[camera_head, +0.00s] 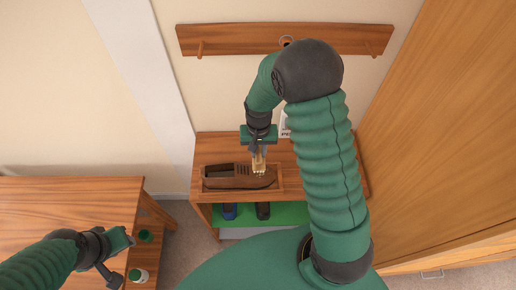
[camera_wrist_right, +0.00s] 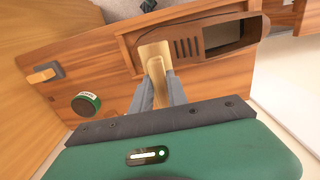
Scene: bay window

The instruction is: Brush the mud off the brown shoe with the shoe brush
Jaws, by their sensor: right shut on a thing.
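The brown shoe (camera_head: 222,177) lies on its side-on length in a shallow wooden tray (camera_head: 204,188) on the bench, toe to the right. It also shows in the right wrist view (camera_wrist_right: 222,36). My right gripper (camera_head: 258,153) is above the toe end, shut on the pale wooden shoe brush (camera_head: 259,166). In the right wrist view the brush (camera_wrist_right: 154,52) sticks out between the fingers, over the shoe. I cannot tell whether it touches the shoe. Mud is hard to make out. My left gripper (camera_head: 114,259) is low at the left, by the table edge; its jaw state is unclear.
The bench (camera_head: 205,147) has a green shelf (camera_head: 288,214) with dark footwear below. A green round tin (camera_wrist_right: 87,103) and a small wood-and-grey item (camera_wrist_right: 45,73) lie on the bench. A wooden table (camera_head: 60,205) stands left, a wooden door (camera_head: 450,140) right. A peg rail (camera_head: 230,38) hangs above.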

